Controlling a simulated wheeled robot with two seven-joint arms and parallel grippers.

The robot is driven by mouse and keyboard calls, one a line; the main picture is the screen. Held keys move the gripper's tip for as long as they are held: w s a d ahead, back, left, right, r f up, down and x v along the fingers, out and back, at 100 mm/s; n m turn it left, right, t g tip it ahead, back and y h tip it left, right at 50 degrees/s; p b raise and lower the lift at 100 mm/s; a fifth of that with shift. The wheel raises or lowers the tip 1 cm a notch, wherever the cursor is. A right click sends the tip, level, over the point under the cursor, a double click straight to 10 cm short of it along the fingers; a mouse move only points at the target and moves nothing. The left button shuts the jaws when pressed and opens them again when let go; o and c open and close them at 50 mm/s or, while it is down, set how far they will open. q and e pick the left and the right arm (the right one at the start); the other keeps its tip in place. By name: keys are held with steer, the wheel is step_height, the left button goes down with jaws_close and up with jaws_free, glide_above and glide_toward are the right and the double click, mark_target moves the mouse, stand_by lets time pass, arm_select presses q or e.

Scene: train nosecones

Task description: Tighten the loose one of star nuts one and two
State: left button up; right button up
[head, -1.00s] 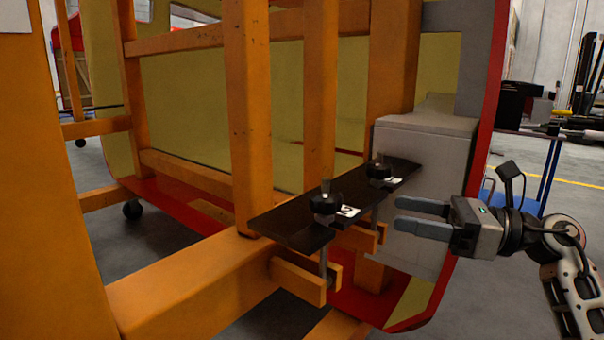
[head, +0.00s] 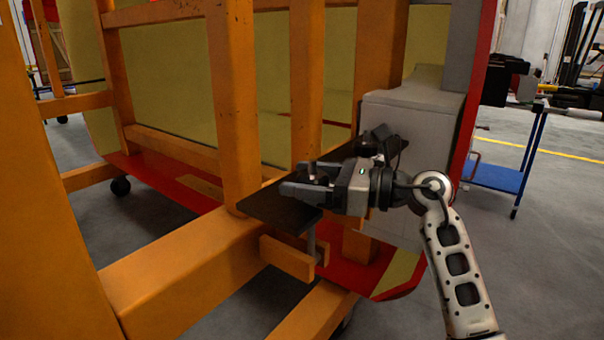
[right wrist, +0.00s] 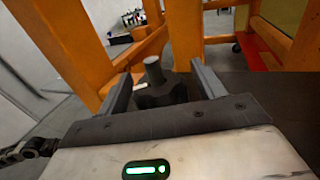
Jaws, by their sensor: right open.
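A black plate (head: 272,208) is fixed to the orange frame. The near star nut, a dark knob on an upright threaded stud, also shows in the right wrist view (right wrist: 160,95); in the head view it is mostly hidden by my right gripper (head: 296,178). My right gripper is open, with one finger on each side of this nut and a gap visible beside it in the right wrist view (right wrist: 160,76). The far star nut (head: 366,147) is mostly hidden behind my wrist. The number labels cannot be read. My left gripper is not in view.
Orange posts (head: 232,100) and beams (head: 190,270) stand left of and behind the plate. A grey block (head: 425,110) and the red shell edge are close to my right wrist. A blue cart (head: 500,172) stands at the right, with open floor around it.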

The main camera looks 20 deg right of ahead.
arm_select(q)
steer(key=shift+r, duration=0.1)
arm_select(e)
steer(key=shift+w+a, duration=0.2)
steer(key=shift+a, duration=0.1)
steer(key=c, duration=1)
steer(key=shift+d+r+m+t+h+p, duration=0.1)
steer(key=shift+r+m+t+h+p, duration=0.1)
steer(key=shift+m+t+h+p, duration=0.8)
steer(key=shift+r+m+t+h+p, duration=0.15)
steer(key=shift+m+t+h+p, duration=0.45)
steer(key=shift+p, duration=0.5)
steer(key=shift+w+d+f+m+t+h+p, duration=0.15)
steer(key=shift+m+t+h+p, duration=0.25)
steer(key=shift+p, duration=0.2)
steer(key=shift+w+f+m+t+h+p, duration=0.1)
steer(key=shift+m+t+h+p, duration=0.15)
steer(key=shift+t+p, duration=0.3)
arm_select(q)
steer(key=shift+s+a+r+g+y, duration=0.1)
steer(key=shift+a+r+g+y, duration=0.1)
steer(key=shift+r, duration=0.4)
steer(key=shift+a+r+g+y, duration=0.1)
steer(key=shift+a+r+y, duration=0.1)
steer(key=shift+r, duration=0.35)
arm_select(e)
steer(key=shift+f, duration=0.15)
